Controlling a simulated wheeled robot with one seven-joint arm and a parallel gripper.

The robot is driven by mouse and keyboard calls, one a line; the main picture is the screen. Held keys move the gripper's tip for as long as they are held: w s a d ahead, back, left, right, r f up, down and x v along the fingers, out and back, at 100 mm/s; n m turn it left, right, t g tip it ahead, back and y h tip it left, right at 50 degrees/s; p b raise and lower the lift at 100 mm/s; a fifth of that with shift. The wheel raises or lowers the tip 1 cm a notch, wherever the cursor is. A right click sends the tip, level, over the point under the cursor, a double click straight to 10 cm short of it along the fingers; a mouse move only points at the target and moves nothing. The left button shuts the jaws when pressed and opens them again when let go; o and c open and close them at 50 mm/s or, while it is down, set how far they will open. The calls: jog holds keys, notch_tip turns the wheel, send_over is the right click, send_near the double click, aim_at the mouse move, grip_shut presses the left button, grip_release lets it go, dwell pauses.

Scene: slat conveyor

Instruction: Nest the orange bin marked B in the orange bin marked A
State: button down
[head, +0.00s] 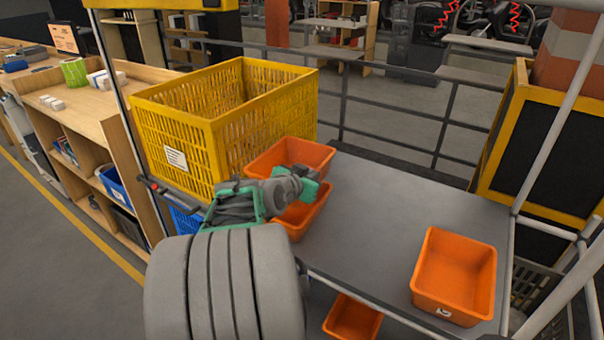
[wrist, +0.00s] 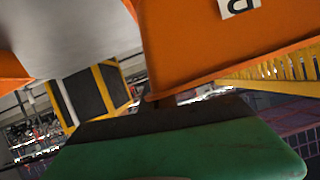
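An orange bin (head: 262,160) shows beside my gripper (head: 312,180), overlapping a second orange bin (head: 293,226) on the table's left end. My gripper is at the near rim of the upper bin and looks shut on it. In the wrist view the upper bin's wall (wrist: 225,45) fills the top right, with its rim by the green finger and a white label (wrist: 238,7) cut by the frame; I cannot read its letter surely. The second bin's marking is hidden. The upper bin hides part of the lower one; I cannot tell the gap between them.
A third orange bin (head: 455,275) with a white label stands on the grey table (head: 375,220) at right. A fourth (head: 352,320) is below the table edge. A big yellow crate (head: 190,145) stands at left. The table's middle is clear.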

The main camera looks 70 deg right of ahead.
jog(key=shift+f+b, duration=0.6)
jog(key=shift+f, duration=1.05)
notch_tip(320, 180, down, 3)
jog(key=b, duration=0.3)
jog(key=shift+f+b, duration=0.15)
jog(key=shift+b, duration=0.2)
jog(key=c, duration=1.6)
grip_release()
jog(key=shift+a, duration=0.1)
jog(key=v, duration=0.7)
jog(key=shift+a+b, duration=0.3)
